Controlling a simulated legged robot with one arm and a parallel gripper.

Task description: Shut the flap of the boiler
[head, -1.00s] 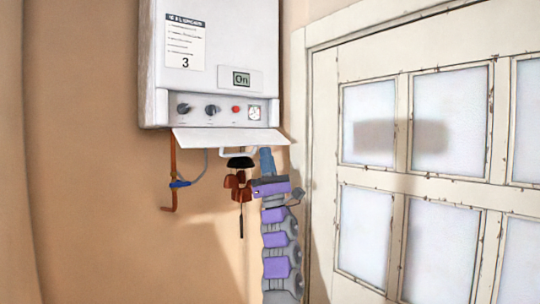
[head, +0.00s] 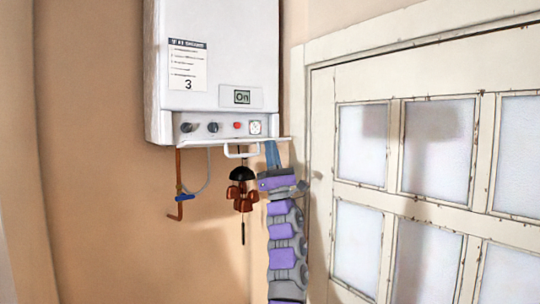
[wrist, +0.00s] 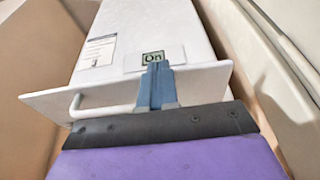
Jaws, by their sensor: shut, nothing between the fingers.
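The white boiler (head: 218,60) hangs on the wall and also shows in the wrist view (wrist: 140,28). Its flap (head: 205,142) sticks out below the control panel, nearly edge-on in the head view, so it is open and about level. A white bar handle (head: 240,154) is on the flap's underside. In the wrist view the flap (wrist: 205,85) spans the picture, with the handle (wrist: 85,108) left of my fingers. My gripper (head: 272,150) is shut and empty under the flap's right part. In the wrist view its blue fingers (wrist: 156,80) overlap the flap; I cannot tell if they touch.
A dark-topped hanging ornament with brown pieces (head: 242,192) is just left of my arm. A copper pipe with a blue valve (head: 185,197) comes down below the boiler's left side. A paned white door (head: 390,195) stands close on the right.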

